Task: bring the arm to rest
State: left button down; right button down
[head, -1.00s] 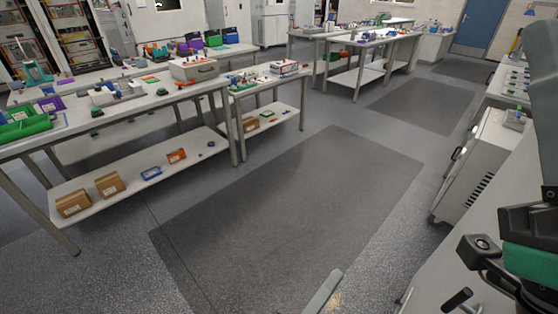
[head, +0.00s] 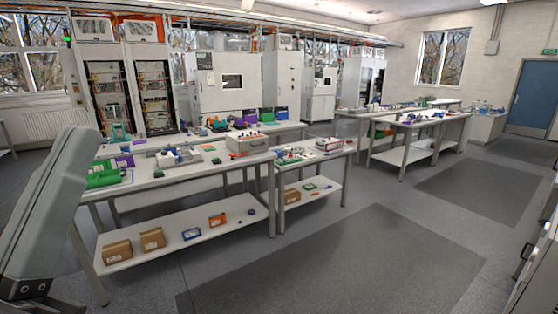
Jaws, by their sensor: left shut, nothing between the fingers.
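My left arm (head: 48,210) stands at the left edge of the head view as a large grey link, tilted, with a dark joint at its lower end. It is in front of the left end of the near workbench (head: 215,178) and hides part of it. My left gripper's fingertips cannot be made out; the gripper is shut with nothing in it. My right gripper does not show.
The bench carries a green bin (head: 103,176) and a grey case (head: 248,144). Its lower shelf holds cardboard boxes (head: 117,251). Cabinets (head: 223,82) line the back wall. Open floor with a dark mat (head: 340,262) lies right of the benches.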

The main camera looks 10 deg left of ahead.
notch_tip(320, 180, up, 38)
jog(key=p, duration=3.8)
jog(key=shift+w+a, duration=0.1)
